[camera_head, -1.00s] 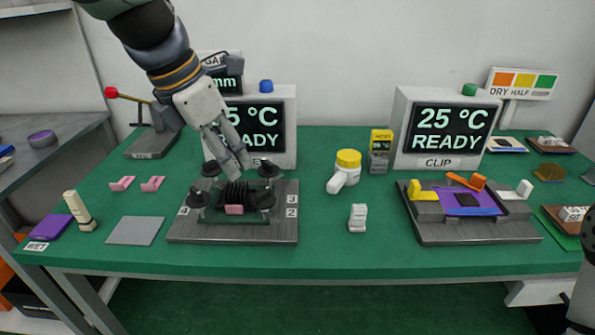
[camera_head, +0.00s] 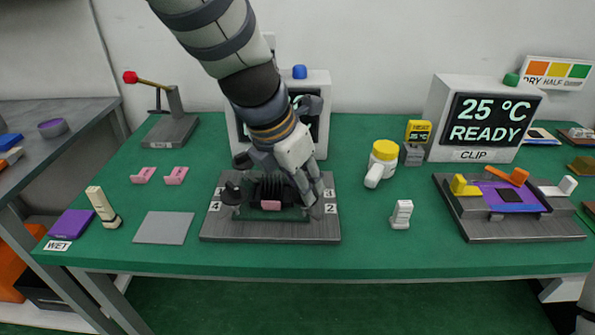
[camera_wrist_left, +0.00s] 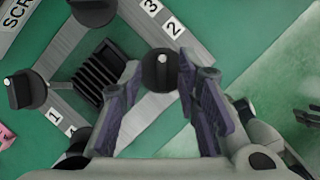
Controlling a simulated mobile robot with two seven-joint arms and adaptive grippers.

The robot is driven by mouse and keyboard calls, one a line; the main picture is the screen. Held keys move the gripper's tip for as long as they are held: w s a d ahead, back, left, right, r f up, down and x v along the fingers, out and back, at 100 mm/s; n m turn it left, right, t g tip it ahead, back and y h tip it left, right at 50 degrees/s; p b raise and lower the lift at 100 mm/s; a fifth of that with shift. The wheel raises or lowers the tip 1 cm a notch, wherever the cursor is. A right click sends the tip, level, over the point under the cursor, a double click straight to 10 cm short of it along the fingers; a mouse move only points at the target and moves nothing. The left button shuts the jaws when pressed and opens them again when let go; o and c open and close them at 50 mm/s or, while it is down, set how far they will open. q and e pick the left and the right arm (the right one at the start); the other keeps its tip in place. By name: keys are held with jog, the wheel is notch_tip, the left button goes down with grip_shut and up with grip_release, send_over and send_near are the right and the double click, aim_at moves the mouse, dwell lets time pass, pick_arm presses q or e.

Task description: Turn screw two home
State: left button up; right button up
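The dark fixture (camera_head: 270,231) with numbered labels stands on the green table, with a black ribbed block (camera_head: 270,190) and a pink piece (camera_head: 270,205) at its middle. My left gripper (camera_head: 312,196) is low over the fixture's right side, by label 2 (camera_head: 330,208). In the left wrist view, the black screw knob (camera_wrist_left: 158,72) beside label 2 (camera_wrist_left: 174,28) lies between the fingertips of the left gripper (camera_wrist_left: 160,75). The fingers look open, with slim gaps beside the knob. Other black knobs (camera_wrist_left: 26,91) stand at other corners.
A display box (camera_head: 480,118) reading 25 °C READY stands at the right, behind a second fixture (camera_head: 510,225). A yellow-capped bottle (camera_head: 384,160) and a small white block (camera_head: 401,214) stand between. A grey plate (camera_head: 163,228) lies left of the fixture.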

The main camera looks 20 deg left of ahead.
pick_arm(q)
jog(key=shift+d+f, duration=0.1)
jog(key=shift+d, duration=0.05)
jog(key=shift+c, duration=0.6)
grip_shut()
